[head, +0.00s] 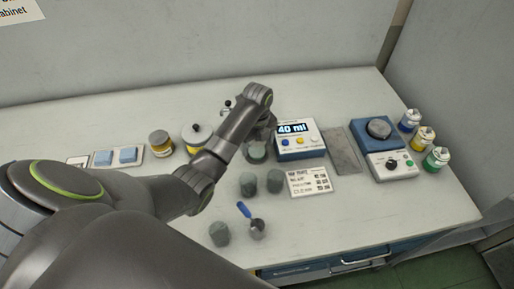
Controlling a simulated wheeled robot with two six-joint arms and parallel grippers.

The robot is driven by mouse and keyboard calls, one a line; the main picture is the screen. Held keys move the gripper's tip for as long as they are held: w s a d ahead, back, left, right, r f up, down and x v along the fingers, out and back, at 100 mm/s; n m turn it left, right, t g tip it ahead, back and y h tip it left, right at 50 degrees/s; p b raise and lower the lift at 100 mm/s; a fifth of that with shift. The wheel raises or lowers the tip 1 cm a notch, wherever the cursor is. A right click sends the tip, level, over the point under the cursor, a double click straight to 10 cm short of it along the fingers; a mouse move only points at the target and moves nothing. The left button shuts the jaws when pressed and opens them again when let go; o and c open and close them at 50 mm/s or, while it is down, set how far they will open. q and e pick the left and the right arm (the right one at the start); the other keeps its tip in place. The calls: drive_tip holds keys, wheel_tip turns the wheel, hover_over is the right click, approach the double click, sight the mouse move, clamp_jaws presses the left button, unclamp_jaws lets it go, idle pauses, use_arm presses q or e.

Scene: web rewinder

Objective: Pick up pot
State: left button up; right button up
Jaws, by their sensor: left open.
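Several small grey-green pots stand on the white bench. One pot (257,152) is in front of the display device, close below my left gripper. Two more pots, a left one (248,185) and a right one (275,181), stand side by side nearer to me. Another pot (219,234) stands near the front edge. My left gripper (267,133) is open at the end of its arm, partly hidden by its own wrist. I cannot tell whether it touches the pot below it. My right gripper is not in view.
A dispenser (300,140) reading "40 ml" stands beside the gripper. A blue-handled scoop (257,228) and a printed card (309,181) lie nearer. A blue machine (376,137) and several coloured bottles (437,159) are at right. Jars (160,144) stand behind the arm.

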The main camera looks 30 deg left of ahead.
use_arm(q)
drive_tip(key=shift+f, duration=0.9)
drive_tip(key=shift+c, duration=0.5)
drive_tip(key=c, duration=1)
drive_tip(key=shift+r, duration=0.1)
